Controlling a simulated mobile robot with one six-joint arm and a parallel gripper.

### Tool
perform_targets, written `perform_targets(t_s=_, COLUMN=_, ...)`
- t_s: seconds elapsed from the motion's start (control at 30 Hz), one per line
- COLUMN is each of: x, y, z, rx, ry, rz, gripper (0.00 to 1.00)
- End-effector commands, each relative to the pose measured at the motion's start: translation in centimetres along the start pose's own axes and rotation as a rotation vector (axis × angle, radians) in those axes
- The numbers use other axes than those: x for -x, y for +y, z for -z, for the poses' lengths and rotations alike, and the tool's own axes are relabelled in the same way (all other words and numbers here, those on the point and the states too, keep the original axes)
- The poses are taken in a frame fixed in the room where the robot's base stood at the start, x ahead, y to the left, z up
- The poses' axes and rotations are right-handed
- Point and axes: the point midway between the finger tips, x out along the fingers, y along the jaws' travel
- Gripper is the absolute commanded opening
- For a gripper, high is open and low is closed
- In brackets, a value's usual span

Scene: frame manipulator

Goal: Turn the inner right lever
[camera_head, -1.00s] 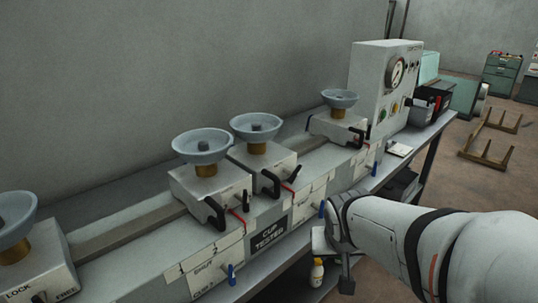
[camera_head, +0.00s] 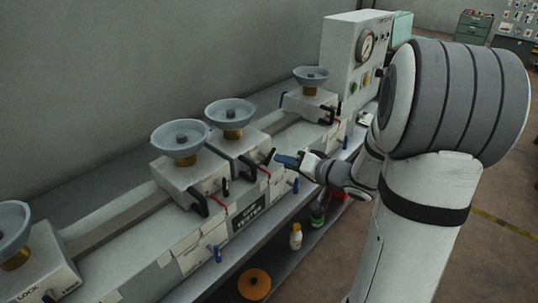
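The cup tester is a long pale bench unit (camera_head: 190,243) with several grey cups in a row. The inner right cup (camera_head: 229,114) sits on a white block, with a small black lever (camera_head: 270,157) and a thicker black handle (camera_head: 247,171) at its front right. A blue lever (camera_head: 296,186) is on the bench front below. The task does not say which of these is the inner right lever. My gripper (camera_head: 284,160) reaches in from the right, its dark tip just right of the small black lever. I cannot tell whether they touch, nor the finger opening.
A gauge box (camera_head: 350,50) stands at the far right end of the bench. Other cups (camera_head: 180,138) and blue levers (camera_head: 217,254) lie along the bench to both sides. A bottle (camera_head: 296,236) and an orange disc (camera_head: 254,284) are on the lower shelf. My arm covers the right side.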

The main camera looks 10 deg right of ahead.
Motion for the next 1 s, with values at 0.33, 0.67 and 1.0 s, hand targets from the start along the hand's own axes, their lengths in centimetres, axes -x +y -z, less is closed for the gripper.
perform_targets(t_s=0.33, x=-5.5, y=0.0, z=-0.1, rx=0.003, ry=-0.002, rz=-0.001, gripper=0.35)
perform_targets(t_s=0.67, x=-6.9, y=0.1, z=0.0, rx=0.002, ry=0.002, rz=-0.004, gripper=0.35)
perform_targets(t_s=1.0, x=-6.8, y=0.1, z=0.1, rx=0.003, ry=0.003, rz=-0.004, gripper=0.17)
